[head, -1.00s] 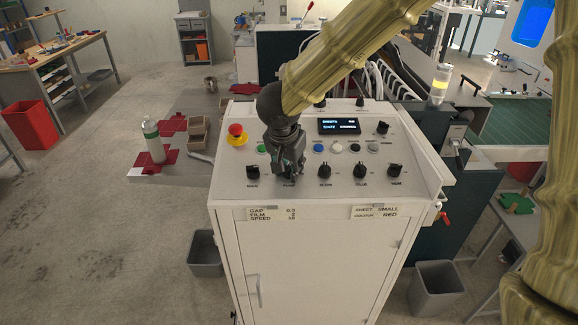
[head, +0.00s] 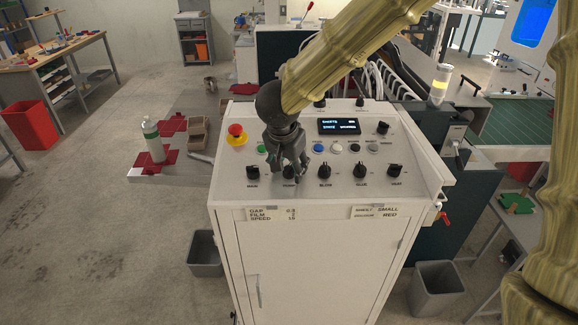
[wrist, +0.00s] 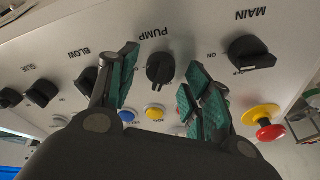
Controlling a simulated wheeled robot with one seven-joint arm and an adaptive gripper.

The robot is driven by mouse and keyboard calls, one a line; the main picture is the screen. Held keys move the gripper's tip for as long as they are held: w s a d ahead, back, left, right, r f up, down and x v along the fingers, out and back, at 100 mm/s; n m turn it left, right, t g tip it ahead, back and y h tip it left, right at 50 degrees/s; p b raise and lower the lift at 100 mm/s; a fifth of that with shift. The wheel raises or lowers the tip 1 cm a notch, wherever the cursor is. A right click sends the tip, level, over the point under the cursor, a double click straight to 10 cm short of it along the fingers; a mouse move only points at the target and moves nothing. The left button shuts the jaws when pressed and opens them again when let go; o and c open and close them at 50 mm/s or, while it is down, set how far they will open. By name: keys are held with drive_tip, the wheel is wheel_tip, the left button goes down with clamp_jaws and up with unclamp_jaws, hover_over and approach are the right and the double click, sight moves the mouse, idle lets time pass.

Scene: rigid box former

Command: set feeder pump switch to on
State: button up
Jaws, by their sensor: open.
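The pump switch is a black rotary knob (wrist: 160,70) under the upside-down label PUMP in the wrist view. In the head view the knob (head: 289,172) is in the front row of the white control panel, partly covered by my gripper (head: 291,165). My gripper (wrist: 163,60) is open, with one green-padded finger on each side of the knob. Gaps show between the pads and the knob, so it is not held. The knob's small markings are too blurred to read its setting for certain.
The MAIN knob (wrist: 250,53) and red emergency button (wrist: 264,123) are close on one side; the BLOW knob (wrist: 86,80) is on the other. Blue (wrist: 154,112) and yellow (wrist: 187,114) push buttons are behind the pump knob. A display (head: 339,127) is at the panel's back.

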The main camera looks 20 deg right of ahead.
drive_tip(key=v, duration=1.1)
drive_tip(key=shift+r, duration=0.3)
drive_tip(key=shift+s, duration=0.1)
